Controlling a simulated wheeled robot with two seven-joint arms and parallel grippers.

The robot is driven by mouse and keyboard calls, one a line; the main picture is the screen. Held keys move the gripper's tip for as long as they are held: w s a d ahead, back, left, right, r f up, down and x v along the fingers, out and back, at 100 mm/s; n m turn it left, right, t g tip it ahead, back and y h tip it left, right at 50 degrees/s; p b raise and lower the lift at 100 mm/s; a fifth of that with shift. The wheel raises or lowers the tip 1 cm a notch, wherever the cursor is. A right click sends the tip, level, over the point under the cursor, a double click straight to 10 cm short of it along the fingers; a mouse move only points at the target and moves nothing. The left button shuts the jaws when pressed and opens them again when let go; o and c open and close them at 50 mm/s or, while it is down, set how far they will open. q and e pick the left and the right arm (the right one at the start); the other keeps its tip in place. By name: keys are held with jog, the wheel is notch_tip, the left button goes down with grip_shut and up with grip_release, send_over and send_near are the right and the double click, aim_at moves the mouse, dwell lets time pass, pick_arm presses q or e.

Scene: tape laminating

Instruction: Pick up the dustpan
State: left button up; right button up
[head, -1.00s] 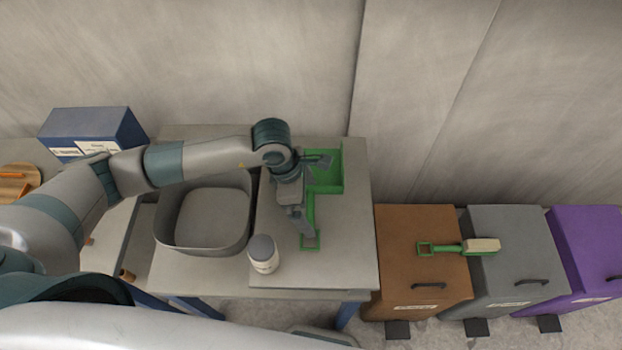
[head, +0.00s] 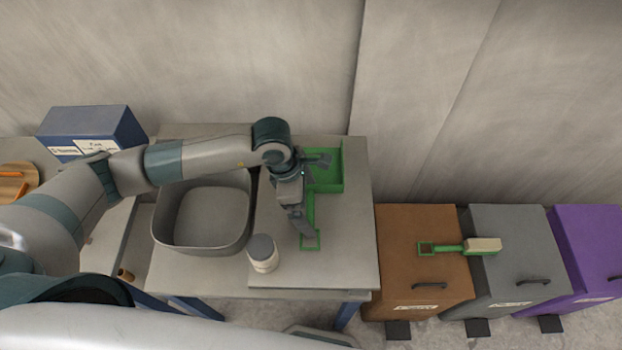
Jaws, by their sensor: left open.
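The green dustpan (head: 328,178) lies on the grey table, its pan at the back and its handle (head: 311,243) pointing toward the front. My left gripper (head: 305,228) is open, pointing down over the handle, and hides part of it. I cannot tell whether the fingers touch the handle. My right gripper is not in view.
A white jar with a grey lid (head: 262,254) stands left of the handle. A grey basin (head: 202,215) sits further left. A green brush (head: 459,247) lies across the brown bin (head: 415,275) and the grey bin (head: 515,275). The table's right front is clear.

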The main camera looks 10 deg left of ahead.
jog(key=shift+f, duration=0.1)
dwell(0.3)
pick_arm(q)
jog(key=c, duration=0.7)
jog(key=shift+r+p, duration=0.4)
jog(key=shift+p, duration=0.25)
notch_tip(320, 180, up, 3)
jog(key=b, duration=0.3)
jog(key=shift+w+r, duration=0.1)
jog(key=shift+r, duration=0.1)
jog(key=w+d+r+b, duration=0.2)
jog(key=d+r+b, duration=0.2)
jog(key=d+r, duration=0.3)
jog(key=d, duration=0.4)
jog(key=shift+d+r, duration=0.15)
jog(key=shift+d, duration=0.05)
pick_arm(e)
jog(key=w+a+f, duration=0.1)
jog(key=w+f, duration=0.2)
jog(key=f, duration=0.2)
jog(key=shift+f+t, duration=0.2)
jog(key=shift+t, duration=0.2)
